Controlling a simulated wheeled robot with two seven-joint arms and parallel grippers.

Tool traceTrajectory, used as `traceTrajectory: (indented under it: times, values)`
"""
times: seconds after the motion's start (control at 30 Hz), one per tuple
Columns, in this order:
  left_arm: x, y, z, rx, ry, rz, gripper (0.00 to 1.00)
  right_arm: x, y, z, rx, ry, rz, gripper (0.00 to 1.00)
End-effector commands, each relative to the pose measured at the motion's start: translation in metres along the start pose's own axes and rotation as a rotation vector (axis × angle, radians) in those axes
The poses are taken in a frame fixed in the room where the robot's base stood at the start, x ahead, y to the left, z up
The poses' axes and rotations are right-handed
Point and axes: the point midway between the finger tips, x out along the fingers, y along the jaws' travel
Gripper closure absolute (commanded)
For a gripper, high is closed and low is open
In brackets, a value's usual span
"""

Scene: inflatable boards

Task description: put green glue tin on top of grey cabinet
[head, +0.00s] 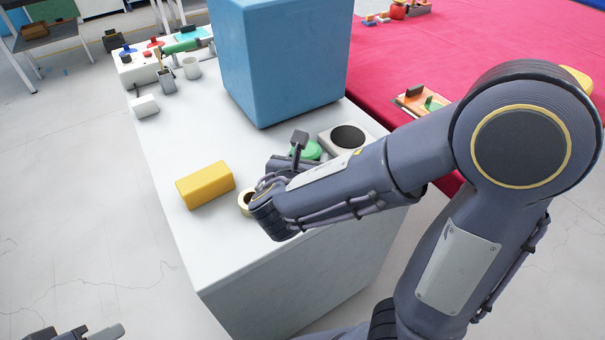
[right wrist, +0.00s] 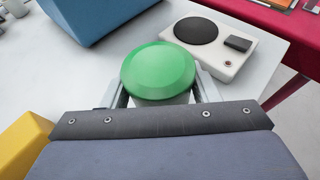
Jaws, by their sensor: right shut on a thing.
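The green glue tin (head: 306,150) has a round green lid and a pale body below it. It also shows in the right wrist view (right wrist: 158,70), upright between my fingers. My right gripper (right wrist: 163,92) is shut on its sides; in the head view the hand hides part of the tin. The tin is over the white-topped grey cabinet (head: 290,285); I cannot tell whether it touches the top. Only the tip of my left gripper (head: 80,332) shows at the bottom left edge, away from the cabinet, its jaws unclear.
A large blue box (head: 280,65) stands behind the tin. A white device with a black disc (head: 347,137) is right of it. A yellow block (head: 205,185) and a tape roll (head: 245,203) lie left. Cups stand at the far end. The cabinet's left middle is clear.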

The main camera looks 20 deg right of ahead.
Motion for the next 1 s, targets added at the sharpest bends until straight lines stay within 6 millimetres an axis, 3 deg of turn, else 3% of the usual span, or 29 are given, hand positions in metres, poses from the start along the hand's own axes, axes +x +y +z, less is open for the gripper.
traceTrajectory:
  times: [0.1,0.27,0.43,0.57,0.97,1.0]
  values:
    - [0.005,-0.002,0.003,0.0,0.0,0.0,0.64,0.016,0.005,-0.01,-0.001,-0.001,-0.001,0.81]
    - [0.007,-0.003,0.004,0.0,0.0,0.0,0.64,0.025,0.009,-0.014,0.001,-0.003,0.0,0.81]
    - [0.015,-0.007,0.007,0.0,0.0,0.0,0.64,0.039,0.011,-0.036,-0.003,-0.001,-0.001,0.81]
    - [0.017,-0.008,0.009,0.0,0.0,0.0,0.64,0.043,0.011,-0.046,-0.001,-0.002,0.001,0.81]
    - [0.02,-0.009,0.01,0.0,0.0,0.0,0.64,0.045,0.011,-0.05,0.002,-0.002,0.001,0.81]
    - [0.019,-0.009,0.01,0.0,0.0,0.0,0.64,0.044,0.011,-0.049,0.001,0.0,0.001,0.41]
